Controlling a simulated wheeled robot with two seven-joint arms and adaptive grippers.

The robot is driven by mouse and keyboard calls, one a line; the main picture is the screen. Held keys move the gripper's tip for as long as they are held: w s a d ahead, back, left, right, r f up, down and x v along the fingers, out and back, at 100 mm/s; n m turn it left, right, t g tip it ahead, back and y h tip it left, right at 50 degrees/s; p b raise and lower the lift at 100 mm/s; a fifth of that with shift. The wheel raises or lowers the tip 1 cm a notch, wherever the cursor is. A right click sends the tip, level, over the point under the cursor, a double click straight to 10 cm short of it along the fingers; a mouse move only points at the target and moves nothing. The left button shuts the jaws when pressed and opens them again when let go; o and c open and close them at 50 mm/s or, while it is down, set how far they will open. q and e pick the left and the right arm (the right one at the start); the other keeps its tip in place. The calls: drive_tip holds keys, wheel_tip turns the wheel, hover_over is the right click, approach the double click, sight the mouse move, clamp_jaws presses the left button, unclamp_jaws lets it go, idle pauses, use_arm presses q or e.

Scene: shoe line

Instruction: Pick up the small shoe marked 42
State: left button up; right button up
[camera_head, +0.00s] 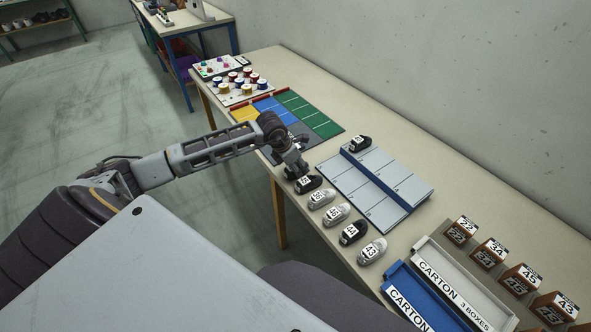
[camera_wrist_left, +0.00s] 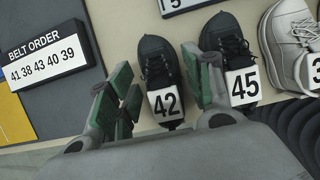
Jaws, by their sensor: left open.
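The small black shoe marked 42 (camera_wrist_left: 163,80) lies on the table in the left wrist view, its white label facing the camera. My left gripper (camera_wrist_left: 157,72) is open, with one green-padded finger on each side of this shoe. The right-hand finger is close to the shoe, and a gap shows on the left; I cannot tell whether they touch. In the head view my left gripper (camera_head: 294,170) is low at the table's front edge and hides shoe 42. A black shoe marked 45 (camera_wrist_left: 232,55) lies just right of the right-hand finger. My right gripper is not in view.
More shoes, including white 40 (camera_head: 337,214), black 44 (camera_head: 353,233) and 43 (camera_head: 371,251), line the front edge. A divided grey panel (camera_head: 400,185) with one black shoe (camera_head: 359,143) lies behind. A BELT ORDER sign (camera_wrist_left: 45,56) is left of the gripper. Cartons (camera_head: 461,230) stand right.

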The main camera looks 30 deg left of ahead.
use_arm(q)
drive_tip(key=shift+w+f, duration=0.1)
drive_tip(key=shift+f, duration=0.3)
drive_tip(key=c, duration=0.8)
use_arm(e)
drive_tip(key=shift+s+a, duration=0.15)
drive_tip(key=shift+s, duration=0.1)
